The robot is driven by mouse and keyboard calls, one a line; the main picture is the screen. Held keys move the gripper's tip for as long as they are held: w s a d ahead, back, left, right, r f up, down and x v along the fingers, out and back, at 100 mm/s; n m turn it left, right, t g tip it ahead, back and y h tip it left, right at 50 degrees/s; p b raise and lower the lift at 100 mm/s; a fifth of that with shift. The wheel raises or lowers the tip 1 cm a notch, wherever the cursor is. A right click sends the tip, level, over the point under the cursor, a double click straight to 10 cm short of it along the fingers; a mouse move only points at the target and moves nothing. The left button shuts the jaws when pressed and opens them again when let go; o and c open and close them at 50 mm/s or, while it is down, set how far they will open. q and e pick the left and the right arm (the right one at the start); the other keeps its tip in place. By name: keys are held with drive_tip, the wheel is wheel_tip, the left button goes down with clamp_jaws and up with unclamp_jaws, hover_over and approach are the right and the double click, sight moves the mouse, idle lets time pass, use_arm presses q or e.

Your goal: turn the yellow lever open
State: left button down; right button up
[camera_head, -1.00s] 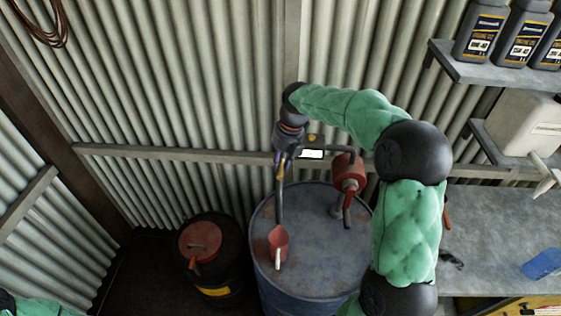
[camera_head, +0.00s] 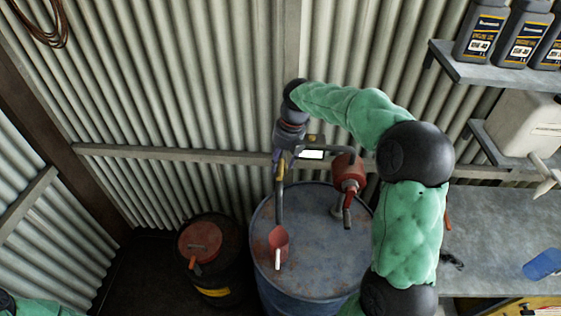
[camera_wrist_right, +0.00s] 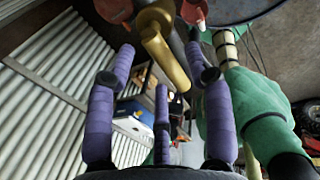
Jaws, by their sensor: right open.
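In the right wrist view the yellow lever (camera_wrist_right: 166,52) is large and points down between my purple fingers. My right gripper (camera_head: 282,158) reaches down from above at the pipe. In the right wrist view my right gripper (camera_wrist_right: 160,75) is open, with fingers on both sides of the lever; I cannot tell whether they touch it. My left gripper is out of view.
The blue drum (camera_head: 318,238) carries a red pump (camera_head: 347,172) and a red funnel (camera_head: 278,244). A dark drum with a red lid (camera_head: 200,241) stands left. A grey bench (camera_head: 500,230) and bottle shelf (camera_head: 500,70) are right. A corrugated wall is close behind.

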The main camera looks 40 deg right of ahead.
wheel_tip(320, 180, up, 11)
drive_tip(key=s+d, duration=0.1)
drive_tip(key=shift+s+d, duration=0.2)
drive_tip(key=shift+d, duration=0.15)
drive_tip(key=shift+f, duration=0.15)
idle(0.3)
